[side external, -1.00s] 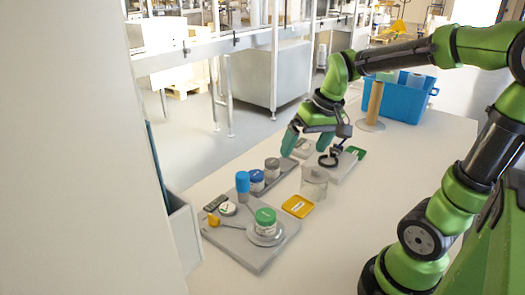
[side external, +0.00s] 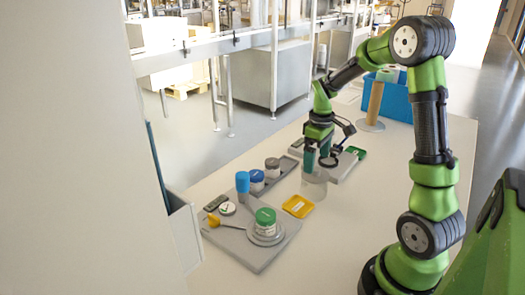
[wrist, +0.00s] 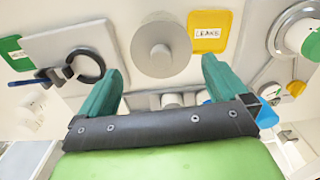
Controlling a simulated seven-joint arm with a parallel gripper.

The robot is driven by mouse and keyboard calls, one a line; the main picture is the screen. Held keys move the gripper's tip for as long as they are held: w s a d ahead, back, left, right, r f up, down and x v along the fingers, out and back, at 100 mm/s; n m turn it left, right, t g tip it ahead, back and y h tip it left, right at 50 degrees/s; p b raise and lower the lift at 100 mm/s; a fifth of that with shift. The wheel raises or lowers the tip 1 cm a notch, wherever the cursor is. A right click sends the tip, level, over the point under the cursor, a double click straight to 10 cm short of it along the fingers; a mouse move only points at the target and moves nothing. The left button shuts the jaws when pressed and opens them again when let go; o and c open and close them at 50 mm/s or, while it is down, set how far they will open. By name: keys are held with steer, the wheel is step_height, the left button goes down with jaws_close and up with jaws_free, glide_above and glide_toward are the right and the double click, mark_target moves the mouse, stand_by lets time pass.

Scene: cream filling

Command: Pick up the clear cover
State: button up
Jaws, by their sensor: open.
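The clear cover (side external: 314,187) is a see-through cylinder standing upright on the table, left of the grey board with the black ring. In the wrist view the cover (wrist: 135,48) shows from above as a pale disc with a grey round knob (wrist: 160,57) at its middle. My gripper (side external: 317,166) points down at the top of the cover in the side view, with its green fingers apart. In the wrist view the open fingers (wrist: 162,72) lie on either side of the knob, a little short of it. Whether they touch the cover cannot be told.
A yellow tray labelled LEAKS (wrist: 208,32) lies close beside the cover. A black ring (wrist: 88,65) is near. A blue crate (side external: 398,104) stands behind.

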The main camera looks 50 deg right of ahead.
mark_target(314, 179)
step_height(314, 179, down, 8)
steer(key=shift+a+f, duration=0.1)
steer(key=shift+f, duration=0.15)
steer(key=c, duration=0.7)
steer(key=shift+c, duration=0.2)
steer(key=shift+r, duration=0.15)
